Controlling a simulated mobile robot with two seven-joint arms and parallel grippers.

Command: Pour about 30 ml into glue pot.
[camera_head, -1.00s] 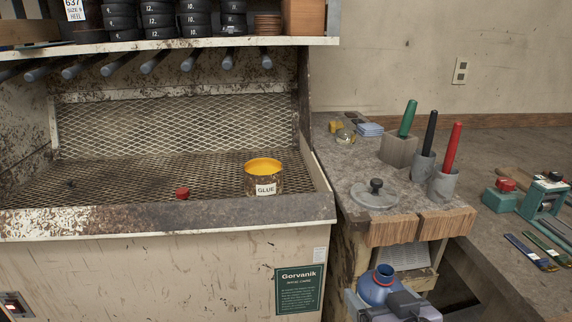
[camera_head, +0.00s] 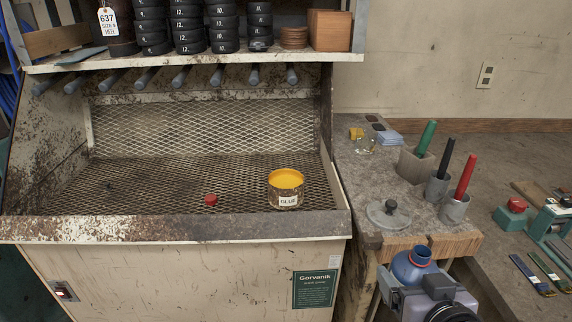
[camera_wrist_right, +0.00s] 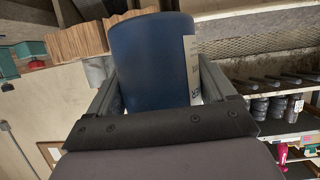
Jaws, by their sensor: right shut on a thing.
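The glue pot (camera_head: 286,192) is a short tin labelled GLUE with a yellow-orange top, standing on the mesh bench. My right gripper (camera_wrist_right: 160,90) is shut on a blue bottle (camera_wrist_right: 150,62), whose body fills the space between the fingers in the right wrist view. In the head view the blue bottle (camera_head: 412,266) shows at lower right with an orange-red ring at its open mouth, to the right of and in front of the pot, apart from it. My left gripper is not in view.
A red cap (camera_head: 211,200) lies on the mesh left of the pot. The bench's front lip (camera_head: 170,228) stands between bottle and mesh. A round grey lid (camera_head: 389,214) and several upright coloured handles stand on the side table. A loaded shelf (camera_head: 200,60) overhangs the bench.

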